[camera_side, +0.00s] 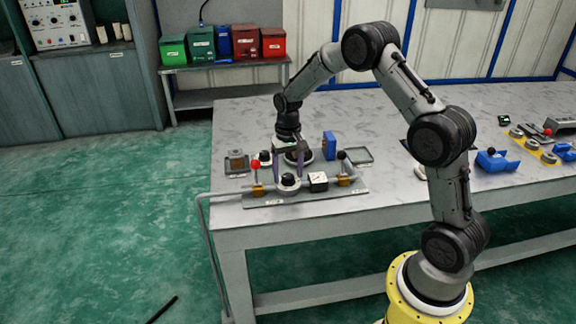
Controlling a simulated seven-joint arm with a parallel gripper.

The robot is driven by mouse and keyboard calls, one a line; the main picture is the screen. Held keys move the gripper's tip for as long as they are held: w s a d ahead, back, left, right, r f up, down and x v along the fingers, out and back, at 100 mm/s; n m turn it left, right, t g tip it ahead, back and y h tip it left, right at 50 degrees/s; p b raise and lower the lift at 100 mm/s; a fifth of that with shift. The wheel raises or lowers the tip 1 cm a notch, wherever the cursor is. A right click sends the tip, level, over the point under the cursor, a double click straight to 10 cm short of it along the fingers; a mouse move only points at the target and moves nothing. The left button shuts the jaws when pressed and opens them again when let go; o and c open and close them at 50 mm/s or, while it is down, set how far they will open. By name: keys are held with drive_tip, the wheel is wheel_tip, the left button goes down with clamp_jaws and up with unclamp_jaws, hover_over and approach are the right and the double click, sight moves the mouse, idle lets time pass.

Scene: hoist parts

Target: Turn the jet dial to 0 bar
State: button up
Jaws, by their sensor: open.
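A round dial with a black knob on a pale disc (289,183) sits at the front middle of a grey plate (310,199); I cannot read its marks or setting. A second black knob on a pale base (265,157) stands behind and to the left. I cannot tell by label which one is the jet dial. My gripper (289,172) points down with its fingers apart, just above and behind the front dial. It looks empty. Whether a finger touches the knob is too small to tell. A white square gauge (318,181) stands right of the dial.
A red-ball lever (256,172) and a black-ball lever (343,168) flank the dial. Behind are a blue block (329,146), a dark tray (362,156) and a brown part (237,160). Blue and yellow parts (496,160) lie far right. The table's middle is mostly clear.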

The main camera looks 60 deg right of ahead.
wheel_tip(320, 180, up, 14)
idle(0.5)
drive_tip(key=shift+f, duration=0.1)
wheel_tip(320, 180, up, 10)
drive_tip(key=n+t, duration=0.1)
drive_tip(key=t, duration=0.1)
hover_over(288, 176)
drive_tip(key=s+a, duration=0.3)
drive_tip(key=a, duration=0.2)
drive_tip(key=s+a+r+n+t, duration=0.2)
drive_tip(key=s+a+r, duration=0.3)
drive_tip(key=s, duration=0.4)
drive_tip(key=s+a+f+n, duration=0.2)
drive_tip(key=s+f, duration=0.1)
drive_tip(key=s, duration=0.5)
drive_tip(key=s+a+f+n+t, duration=0.1)
drive_tip(key=s+f, duration=0.3)
drive_tip(key=s, duration=0.4)
drive_tip(key=shift+a+f+n+t, duration=0.3)
drive_tip(key=shift+a+n, duration=0.1)
drive_tip(key=shift+a, duration=0.1)
